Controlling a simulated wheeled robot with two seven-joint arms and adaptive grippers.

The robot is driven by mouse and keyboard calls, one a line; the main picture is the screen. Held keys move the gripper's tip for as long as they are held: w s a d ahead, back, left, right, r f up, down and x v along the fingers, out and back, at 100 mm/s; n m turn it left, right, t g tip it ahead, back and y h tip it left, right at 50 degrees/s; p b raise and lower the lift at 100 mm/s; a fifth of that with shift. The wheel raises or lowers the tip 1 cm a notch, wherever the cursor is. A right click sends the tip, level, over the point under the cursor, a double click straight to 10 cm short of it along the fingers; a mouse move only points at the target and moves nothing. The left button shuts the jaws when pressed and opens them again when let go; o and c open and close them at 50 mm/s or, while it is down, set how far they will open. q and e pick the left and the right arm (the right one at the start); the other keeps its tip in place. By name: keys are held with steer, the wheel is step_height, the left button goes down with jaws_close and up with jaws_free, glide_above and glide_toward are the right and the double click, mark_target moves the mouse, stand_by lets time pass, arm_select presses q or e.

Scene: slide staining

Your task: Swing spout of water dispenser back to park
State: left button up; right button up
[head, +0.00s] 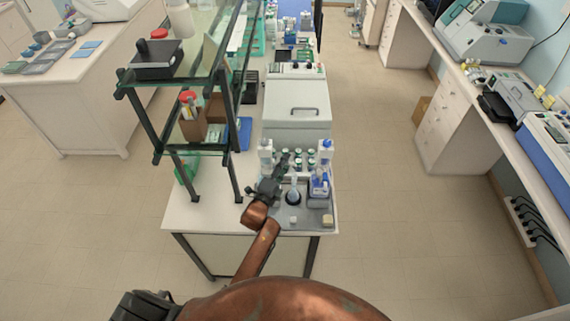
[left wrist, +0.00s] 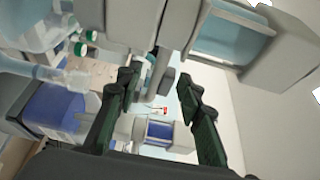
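Two white dispenser-like units stand at the back of the staining area, a left one (head: 265,148) and a right one (head: 326,148). I cannot tell from their looks which is the water dispenser. My left gripper (head: 279,168) is just in front of the left unit. In the left wrist view its two dark fingers (left wrist: 160,92) are spread apart. A slim grey piece (left wrist: 165,80), possibly the spout, shows in the gap between them; I cannot tell whether they touch it. The spout's full shape is hidden. My right gripper is not in view.
A grey tray (head: 311,221) holds a blue-necked flask (head: 294,195) and blue-labelled bottles (head: 319,185) right of the gripper. Several green-capped jars (head: 311,158) stand behind. A glass shelf rack (head: 146,112) rises at left. The table's front left corner (head: 190,214) is clear.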

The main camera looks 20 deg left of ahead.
arm_select(q)
jaws_close()
stand_by(0.4)
